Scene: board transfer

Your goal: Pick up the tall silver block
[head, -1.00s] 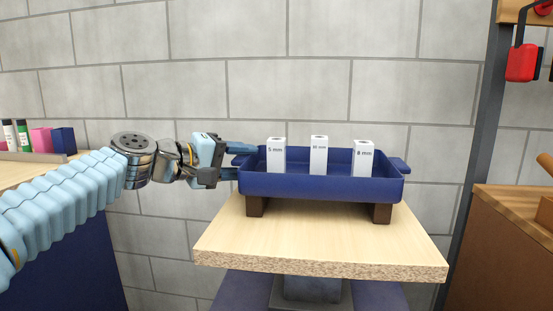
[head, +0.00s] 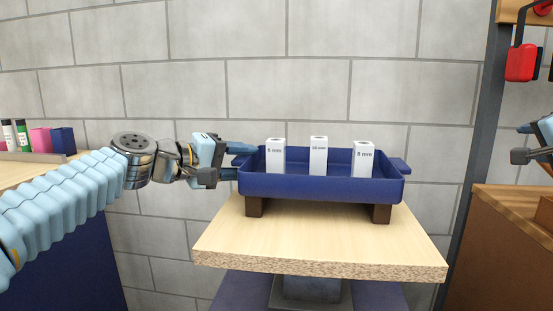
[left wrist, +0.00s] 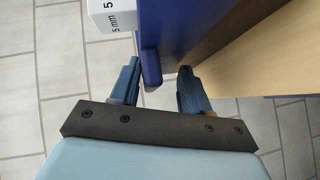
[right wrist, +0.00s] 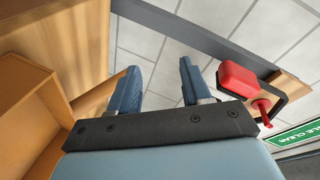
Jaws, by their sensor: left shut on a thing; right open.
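Three pale grey-white blocks with printed labels stand upright in a blue tray (head: 320,188): a left block (head: 275,158), a middle block (head: 318,157) and a right block (head: 363,160). The middle one reaches slightly higher in the head view; none is plainly silver. My left gripper (head: 236,160) is shut on the tray's left handle (left wrist: 150,68), its fingers on either side of it. The block marked 5 mm (left wrist: 112,14) shows at the top of the left wrist view. My right gripper (head: 520,142) is open and empty at the right edge, away from the tray.
The tray rests on brown supports on a light wooden table (head: 320,245). A wooden cabinet (head: 505,230) stands at right, below a red hanging object (head: 522,62) on a dark post. A left shelf (head: 40,157) holds several small items. The table front is clear.

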